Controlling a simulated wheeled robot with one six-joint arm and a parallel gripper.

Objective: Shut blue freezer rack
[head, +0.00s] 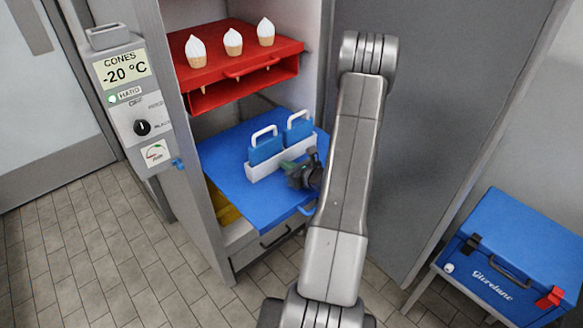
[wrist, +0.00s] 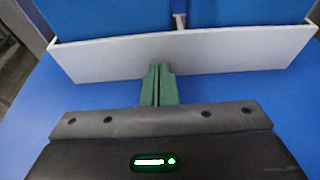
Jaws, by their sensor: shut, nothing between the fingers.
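The blue freezer rack (head: 236,178) is pulled out of the open freezer, below the red rack. A white holder (head: 262,172) with two blue packs (head: 266,150) with white handles stands on it. My gripper (head: 288,166) is over the blue rack, at the front of the holder; my arm partly hides the rack's right side. In the wrist view, its green fingers (wrist: 158,84) are together with nothing between them. Their tips are at the white holder's front wall (wrist: 190,64); I cannot tell whether they touch it. The blue rack surface (wrist: 50,105) lies below them.
A red rack (head: 222,72) with several white-topped cones sits above. The freezer door (head: 440,120) stands open at right. A blue cool box (head: 515,255) is on a stand at lower right. A control panel (head: 135,105) is at left. Tiled floor (head: 90,260) is clear at lower left.

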